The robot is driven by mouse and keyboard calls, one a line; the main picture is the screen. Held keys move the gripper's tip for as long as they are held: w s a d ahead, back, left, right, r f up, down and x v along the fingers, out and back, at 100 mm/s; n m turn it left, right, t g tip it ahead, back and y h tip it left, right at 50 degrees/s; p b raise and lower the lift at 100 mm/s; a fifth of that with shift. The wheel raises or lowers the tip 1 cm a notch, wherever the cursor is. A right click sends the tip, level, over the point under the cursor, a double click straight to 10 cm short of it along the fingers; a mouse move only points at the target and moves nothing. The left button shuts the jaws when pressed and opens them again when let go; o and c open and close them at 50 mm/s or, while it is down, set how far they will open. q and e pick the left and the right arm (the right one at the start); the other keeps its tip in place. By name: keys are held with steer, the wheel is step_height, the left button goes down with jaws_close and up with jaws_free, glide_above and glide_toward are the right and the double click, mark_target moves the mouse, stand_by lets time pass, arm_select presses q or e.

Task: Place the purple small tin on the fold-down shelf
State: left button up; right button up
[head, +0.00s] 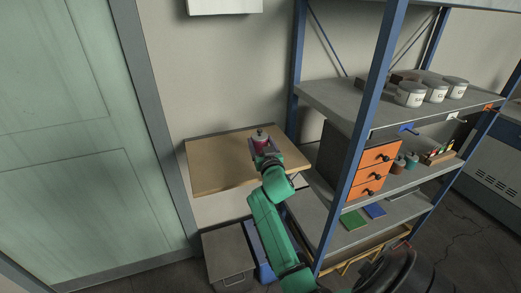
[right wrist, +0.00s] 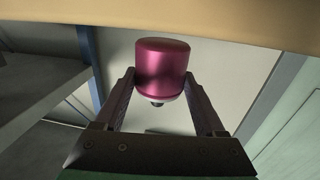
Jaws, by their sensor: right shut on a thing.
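The purple small tin (head: 260,143) is a magenta cylinder with a dark knob on its lid, upright in the head view. My right gripper (head: 265,152) is shut on it. The tin (right wrist: 161,65) shows upside down between both fingers in the right wrist view, its knob towards the palm side. The fold-down shelf (head: 213,168) is a tan board on the wall; the tin appears over its right half. In the right wrist view the shelf (right wrist: 160,12) runs along the top edge, close to the tin's base. I cannot tell if they touch. My left gripper is out of view.
A blue-post rack (head: 368,110) stands right of the shelf, with white pots (head: 410,94) and an orange drawer unit (head: 372,168). A green door (head: 70,130) is at left. A grey box (head: 228,262) stands below. The board's left part is bare.

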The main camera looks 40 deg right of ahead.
steer(key=shift+f, duration=1.15)
steer(key=o, duration=1.5)
steer(key=shift+r, duration=0.15)
steer(key=b+v, duration=0.1)
steer(key=v, duration=1.1)
